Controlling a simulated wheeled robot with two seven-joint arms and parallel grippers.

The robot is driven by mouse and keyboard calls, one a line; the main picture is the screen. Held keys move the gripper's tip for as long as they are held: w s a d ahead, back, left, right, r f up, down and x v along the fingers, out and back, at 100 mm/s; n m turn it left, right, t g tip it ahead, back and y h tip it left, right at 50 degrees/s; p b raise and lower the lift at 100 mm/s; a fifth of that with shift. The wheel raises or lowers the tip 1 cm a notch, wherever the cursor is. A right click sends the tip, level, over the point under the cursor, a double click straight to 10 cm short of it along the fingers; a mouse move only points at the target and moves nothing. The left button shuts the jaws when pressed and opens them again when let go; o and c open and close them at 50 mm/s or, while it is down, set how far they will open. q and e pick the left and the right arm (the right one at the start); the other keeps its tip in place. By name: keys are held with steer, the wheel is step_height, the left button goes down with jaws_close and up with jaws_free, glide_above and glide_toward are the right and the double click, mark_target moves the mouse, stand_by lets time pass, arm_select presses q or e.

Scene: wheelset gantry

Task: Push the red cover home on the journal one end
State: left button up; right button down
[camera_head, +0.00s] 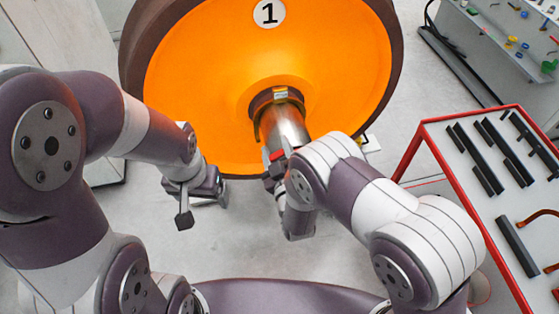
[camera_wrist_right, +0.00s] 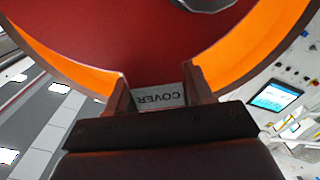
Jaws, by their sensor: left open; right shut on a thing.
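The journal (camera_head: 286,127) is a grey metal shaft standing out from the middle of the orange wheel face marked 1. A small part of the red cover (camera_head: 277,155) shows at its near end; my right arm hides the rest. In the right wrist view the red cover (camera_wrist_right: 150,38) fills the upper middle as a broad round face. My right gripper (camera_wrist_right: 157,92) is shut on its grey tab, which is lettered COVER. I cannot tell how far the cover sits on the journal. My left gripper (camera_head: 202,205) is open and empty, left of the journal and apart from it.
The orange wheel (camera_head: 200,75) with a dark rim stands close in front of both arms. A red-edged table (camera_head: 470,165) with several dark bars is at the right. A grey board with small coloured parts (camera_head: 515,35) is at the upper right. Floor shows between the arms.

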steer(key=shift+w+a+r, duration=0.1)
steer(key=shift+w+a, duration=0.05)
steer(key=shift+w, duration=0.3)
steer(key=shift+b, duration=0.4)
stand_by(1.0)
steer(key=shift+b+x, duration=0.95)
steer(key=shift+x, duration=0.8)
steer(key=shift+c, duration=1.8)
jaws_free()
steer(key=shift+s, duration=0.1)
